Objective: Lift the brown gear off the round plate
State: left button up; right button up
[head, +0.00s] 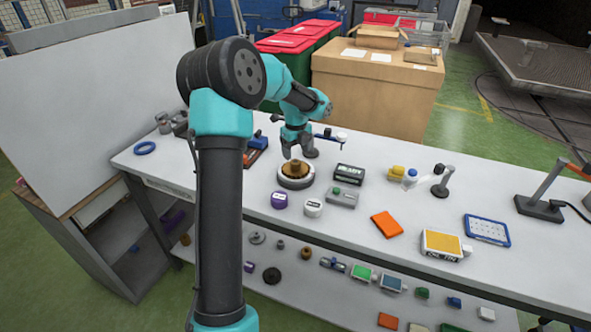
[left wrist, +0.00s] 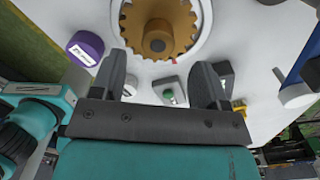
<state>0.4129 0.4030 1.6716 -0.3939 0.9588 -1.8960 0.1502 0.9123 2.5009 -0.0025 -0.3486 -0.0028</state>
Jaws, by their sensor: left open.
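The brown gear (head: 295,169) sits on the round plate (head: 295,183), a white-topped disc with a dark base, on the white table. In the left wrist view the toothed gear (left wrist: 170,22) with its raised hub (left wrist: 158,38) lies at the top, and the pale plate (left wrist: 200,40) shows around it. My left gripper (head: 299,150) is above and just behind the gear in the head view. In the left wrist view its two fingers (left wrist: 165,85) are spread with nothing between them. The gear's far edge is partly hidden in both views. My right gripper is not in view.
Purple (head: 279,200) and white (head: 313,208) round containers stand in front of the plate. A grey box with a green button (head: 343,197) and a black box (head: 349,174) are to its right. An orange block (head: 387,224) lies farther right.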

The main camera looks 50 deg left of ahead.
aim_at(295, 162)
pick_arm(q)
jog(key=shift+s+f, duration=0.15)
jog(key=shift+f, duration=2.45)
jog(key=shift+c, duration=0.4)
grip_shut()
